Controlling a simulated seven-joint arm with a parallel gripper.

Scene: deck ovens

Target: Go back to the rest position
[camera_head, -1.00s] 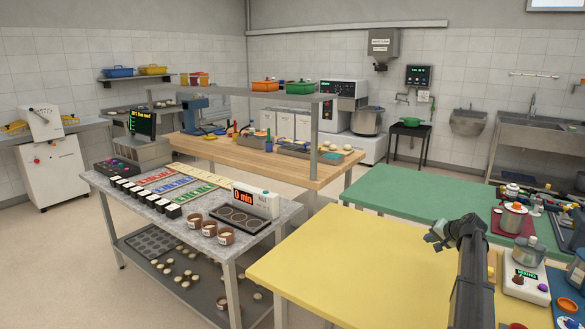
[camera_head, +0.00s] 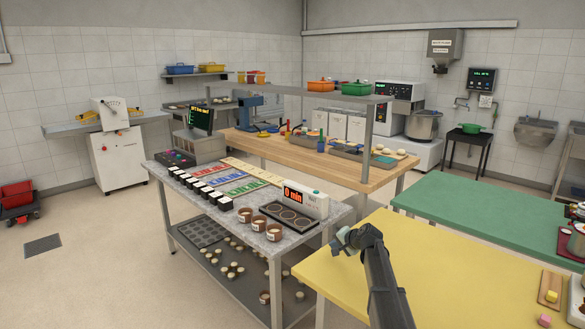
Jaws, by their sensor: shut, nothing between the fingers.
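My gripper (camera_head: 343,243) is at the end of my dark arm, which reaches up from the bottom of the head view. It is shut and holds nothing. It hangs over the left part of the yellow table (camera_head: 430,265), near that table's far left edge. It looks apart from the tabletop, but its exact height is hard to tell.
A grey work table (camera_head: 243,243) with jars, coloured cards and a "0 min" display (camera_head: 303,202) stands just left of my gripper. A green table (camera_head: 480,205) lies beyond the yellow one. A wooden-topped table (camera_head: 385,177) stands behind. Floor is open at left.

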